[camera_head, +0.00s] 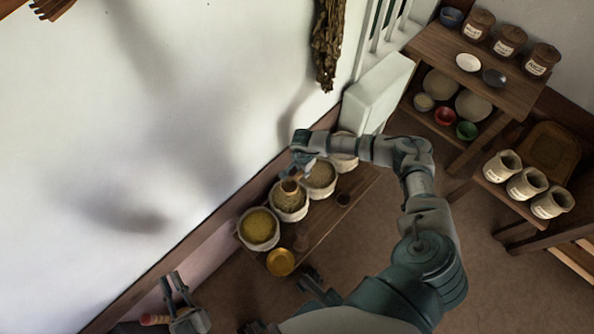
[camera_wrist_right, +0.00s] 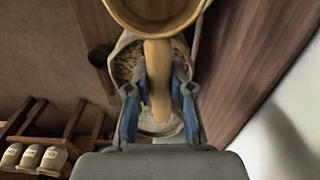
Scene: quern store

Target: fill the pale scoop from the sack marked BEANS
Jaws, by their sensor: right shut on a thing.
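My right gripper (camera_head: 302,162) is shut on the handle of the pale wooden scoop (camera_head: 290,186). In the right wrist view, the gripper (camera_wrist_right: 158,90) grips the handle upright, with the scoop's round cup (camera_wrist_right: 155,14) at the top edge. The inside of the cup looks tan, and I cannot tell whether it holds anything. The scoop is over or in an open white sack (camera_head: 289,214) with brownish contents, second from the left in a row. No marking is readable on the row's sacks, so I cannot tell which is BEANS. My left gripper (camera_head: 174,284) is open and empty at lower left.
Beside that sack stand a yellow-filled sack (camera_head: 258,229) and a tan-filled sack (camera_head: 319,180). A brass bowl (camera_head: 280,262) sits at the bench's (camera_head: 325,220) near end. The white wall is close behind. Shelves (camera_head: 460,60) with jars stand at right, with labelled small sacks (camera_head: 527,184) below.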

